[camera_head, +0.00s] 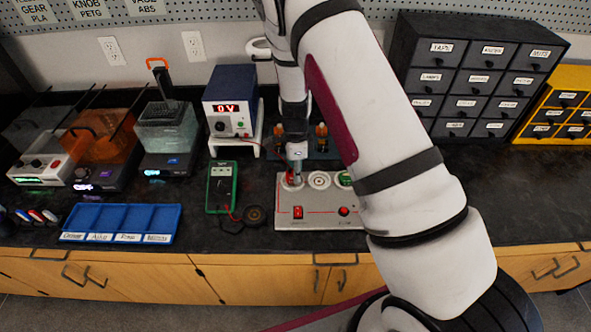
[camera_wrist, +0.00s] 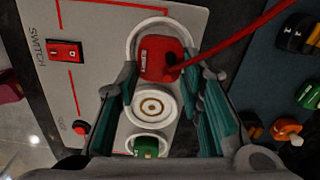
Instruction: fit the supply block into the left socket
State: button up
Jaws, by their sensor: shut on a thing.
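The supply block (camera_wrist: 158,57) is red, with a small unreadable label and a red lead from its side. My gripper (camera_wrist: 161,72) is shut on it, one finger on each side. In the head view my gripper (camera_head: 296,165) points down at the left end of the grey switch panel (camera_head: 325,215). The block lies within the white ring of the left socket (camera_wrist: 133,42). I cannot tell whether it is fully seated or just above. The middle socket (camera_wrist: 153,106) is empty, and a green block (camera_wrist: 146,147) is in the right one.
A red switch (camera_wrist: 66,52) and a red button (camera_wrist: 82,128) are on the panel. The power supply (camera_head: 231,105) reads 0 V. A green multimeter (camera_head: 221,187) and a blue tray (camera_head: 122,220) lie left of the panel. Black drawers (camera_head: 470,80) stand at the right.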

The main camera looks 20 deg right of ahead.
jog(key=shift+f, duration=0.55)
jog(key=o, duration=0.8)
jog(key=shift+r+p, duration=1.1)
jog(key=shift+r, duration=4.4)
